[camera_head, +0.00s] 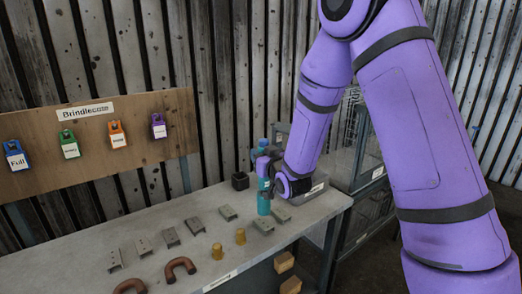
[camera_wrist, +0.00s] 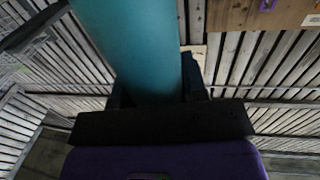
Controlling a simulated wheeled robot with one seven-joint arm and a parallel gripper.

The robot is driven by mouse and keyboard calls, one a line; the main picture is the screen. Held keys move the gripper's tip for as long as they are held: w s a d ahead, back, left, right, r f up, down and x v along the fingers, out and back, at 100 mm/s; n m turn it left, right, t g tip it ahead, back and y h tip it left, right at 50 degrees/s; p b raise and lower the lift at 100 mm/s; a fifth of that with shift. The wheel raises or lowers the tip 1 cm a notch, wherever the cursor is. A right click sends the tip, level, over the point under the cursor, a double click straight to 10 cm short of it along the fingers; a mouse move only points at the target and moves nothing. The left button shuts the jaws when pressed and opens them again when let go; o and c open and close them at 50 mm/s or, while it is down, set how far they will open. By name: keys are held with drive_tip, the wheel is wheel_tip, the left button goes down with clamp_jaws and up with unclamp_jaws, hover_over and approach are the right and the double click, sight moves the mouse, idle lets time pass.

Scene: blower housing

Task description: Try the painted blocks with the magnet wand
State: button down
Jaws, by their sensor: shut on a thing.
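My gripper (camera_head: 275,182) is shut on a teal cylinder (camera_head: 263,205), held upright at the right end of the grey workbench (camera_head: 75,262). The cylinder also fills the upper middle of the wrist view (camera_wrist: 135,45). I cannot tell for sure that it is the magnet wand, or whether its foot touches the bench. Several small grey blocks lie in a slanting row, from a left block (camera_head: 115,259) to a right block (camera_head: 228,213). Two more grey blocks, a nearer one (camera_head: 263,226) and a farther one (camera_head: 281,215), lie beside the cylinder. No bright paint shows on them.
Two brass cylinders (camera_head: 217,251) (camera_head: 240,236) stand near the front edge, with brown horseshoe-shaped pieces (camera_head: 180,268) to their left. A dark open cup (camera_head: 240,181) stands behind. Coloured tags, one of them orange (camera_head: 117,135), hang on a wooden board (camera_head: 88,150). The bench's left side is clear.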

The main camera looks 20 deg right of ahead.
drive_tip(key=shift+f, duration=2.5)
drive_tip(key=shift+r, duration=0.1)
drive_tip(key=shift+r, duration=3.7)
drive_tip(key=shift+d, duration=0.1)
drive_tip(key=w+d, duration=0.3)
drive_tip(key=d, duration=0.5)
wheel_tip(320, 180, down, 7)
drive_tip(key=shift+w, duration=0.15)
drive_tip(key=shift+a+f, duration=0.1)
drive_tip(key=shift+f, duration=0.2)
